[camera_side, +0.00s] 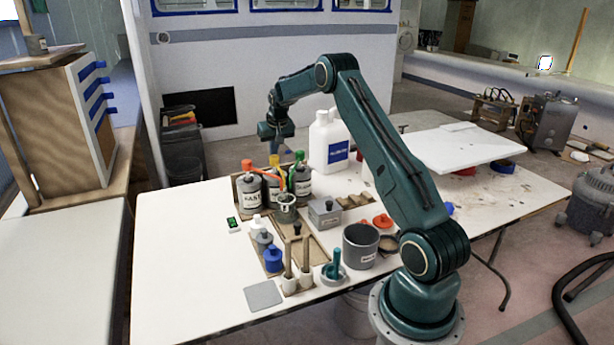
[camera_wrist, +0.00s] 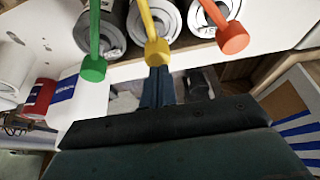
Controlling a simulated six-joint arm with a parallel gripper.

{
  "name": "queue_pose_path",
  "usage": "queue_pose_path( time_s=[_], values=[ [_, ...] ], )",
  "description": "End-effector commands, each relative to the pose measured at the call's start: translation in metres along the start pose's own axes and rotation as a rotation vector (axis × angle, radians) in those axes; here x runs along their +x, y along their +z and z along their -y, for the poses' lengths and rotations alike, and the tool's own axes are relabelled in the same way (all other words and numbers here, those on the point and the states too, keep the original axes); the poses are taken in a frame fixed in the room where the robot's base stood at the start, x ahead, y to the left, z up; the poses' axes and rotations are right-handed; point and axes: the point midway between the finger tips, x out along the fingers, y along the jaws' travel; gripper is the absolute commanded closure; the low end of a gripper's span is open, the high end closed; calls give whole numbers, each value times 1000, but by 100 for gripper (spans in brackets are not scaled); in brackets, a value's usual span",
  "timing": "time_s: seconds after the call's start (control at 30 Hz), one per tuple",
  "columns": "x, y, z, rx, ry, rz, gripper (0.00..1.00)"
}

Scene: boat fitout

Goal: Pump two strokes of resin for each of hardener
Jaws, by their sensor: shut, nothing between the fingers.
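Three grey cans with pumps stand side by side in a wooden tray at the back of the table. The left can (camera_side: 250,195) has an orange pump head (camera_side: 247,164), the middle can (camera_side: 272,190) a yellow one and the right can (camera_side: 299,186) a green one. The labels are too small to read surely. A grey cup (camera_side: 287,207) stands in front of the spouts. In the wrist view, the green head (camera_wrist: 94,68), yellow head (camera_wrist: 157,52) and orange head (camera_wrist: 232,38) are in a row. My gripper (camera_wrist: 157,74) is shut and empty, close to the yellow head; contact cannot be told.
A white jug (camera_side: 326,145) stands behind the cans. A grey box (camera_side: 324,213), a dark pot (camera_side: 360,246), a blue-bodied bottle (camera_side: 273,259) and brushes (camera_side: 288,258) crowd the table's middle. A small green-screened device (camera_side: 234,224) lies at left. The table's left side is bare.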

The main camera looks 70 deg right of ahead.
Motion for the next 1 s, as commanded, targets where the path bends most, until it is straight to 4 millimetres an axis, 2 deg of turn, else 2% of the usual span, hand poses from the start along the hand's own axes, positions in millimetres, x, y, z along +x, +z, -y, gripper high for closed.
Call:
queue_pose_path(
  time_s=[1.0],
  values=[
    [25,12,0,0,0,6,100]
  ],
)
